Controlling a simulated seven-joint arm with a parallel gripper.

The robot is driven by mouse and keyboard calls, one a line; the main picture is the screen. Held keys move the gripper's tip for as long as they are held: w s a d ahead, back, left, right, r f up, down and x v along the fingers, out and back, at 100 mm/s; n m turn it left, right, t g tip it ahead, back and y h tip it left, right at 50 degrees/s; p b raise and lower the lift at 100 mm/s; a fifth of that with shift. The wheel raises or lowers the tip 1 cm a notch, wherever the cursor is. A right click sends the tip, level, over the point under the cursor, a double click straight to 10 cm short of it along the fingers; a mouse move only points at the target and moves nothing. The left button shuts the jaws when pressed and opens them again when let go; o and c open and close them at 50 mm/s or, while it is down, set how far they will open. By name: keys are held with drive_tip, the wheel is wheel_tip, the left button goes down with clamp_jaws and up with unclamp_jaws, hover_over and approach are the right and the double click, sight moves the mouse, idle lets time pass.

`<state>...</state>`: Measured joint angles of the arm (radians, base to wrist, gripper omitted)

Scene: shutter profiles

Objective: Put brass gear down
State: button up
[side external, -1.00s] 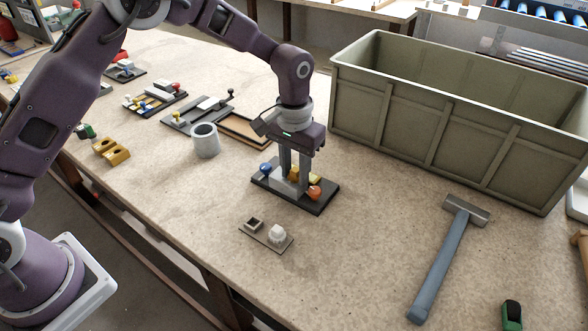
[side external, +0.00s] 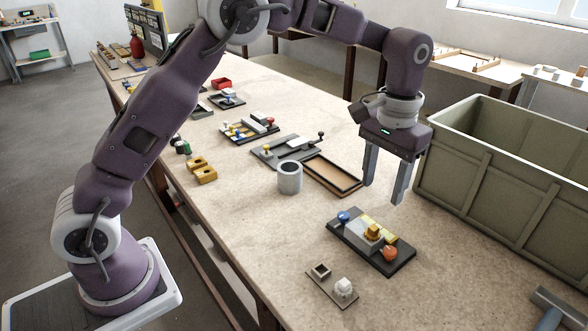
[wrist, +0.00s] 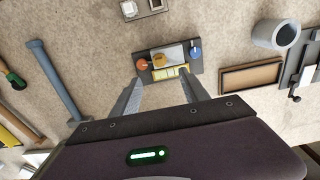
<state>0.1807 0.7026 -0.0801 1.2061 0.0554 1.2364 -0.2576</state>
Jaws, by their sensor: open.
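The brass gear (side external: 373,231) rests on a grey block (side external: 360,236) of a dark base plate (side external: 399,262), between a blue knob (side external: 344,217) and an orange knob (side external: 390,253). In the wrist view the gear (wrist: 159,60) also shows on the plate, beside a yellow strip (wrist: 172,73). My gripper (side external: 383,194) is open and empty, raised above and behind the plate, apart from the gear. Its two fingers point down with a clear gap between them.
A large green-grey crate (side external: 452,200) stands close on the right. A grey cylinder (side external: 289,178) and a shallow brown tray (side external: 333,176) lie behind. A small plate with a white part (side external: 344,288) is in front. A hammer (wrist: 55,80) lies to one side.

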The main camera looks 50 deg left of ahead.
drive_tip(key=s+a+r+t, duration=0.2)
drive_tip(key=s+a+r, duration=0.1)
drive_tip(key=s+r, duration=0.35)
drive_tip(key=s+a+r+t, duration=0.1)
drive_tip(key=s+a+r, duration=0.3)
drive_tip(key=s+r, duration=0.3)
drive_tip(key=s+a+f+t, duration=0.1)
drive_tip(key=s+f, duration=0.1)
drive_tip(key=s, duration=0.6)
drive_tip(key=s+a+f+t, duration=0.1)
drive_tip(key=s+a+f, duration=0.1)
drive_tip(key=s, duration=0.7)
drive_tip(key=shift+a+f+t, duration=0.15)
drive_tip(key=shift+f+t, duration=0.05)
drive_tip(key=shift+t, duration=0.1)
